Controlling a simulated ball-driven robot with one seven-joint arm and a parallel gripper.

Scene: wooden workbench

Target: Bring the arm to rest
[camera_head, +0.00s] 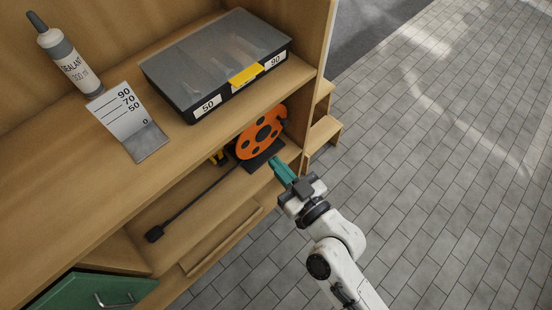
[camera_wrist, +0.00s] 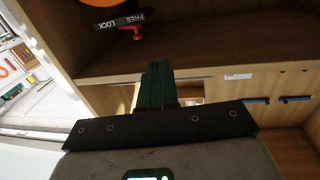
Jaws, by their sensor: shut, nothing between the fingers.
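My gripper (camera_head: 277,165) shows in the head view beside the front of the workbench (camera_head: 65,217), near the open shelf under its top. Its green fingers are together with nothing between them. An orange reel (camera_head: 262,131) on a dark base stands on that shelf, just beyond the fingertips. In the wrist view my gripper (camera_wrist: 156,68) points toward the wooden shelf, its fingers shut. The reel's orange edge (camera_wrist: 103,3) and a label reading FREE and LOCK show at the top there. I cannot tell whether the fingertips touch anything.
A dark case (camera_head: 218,59) with a yellow latch, a sealant bottle (camera_head: 66,60) and a scale card (camera_head: 122,112) are on the bench top. A black-ended cable (camera_head: 154,234) lies on the shelf. A green drawer (camera_head: 88,293) is lower left. Tiled floor (camera_head: 440,150) at right is clear.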

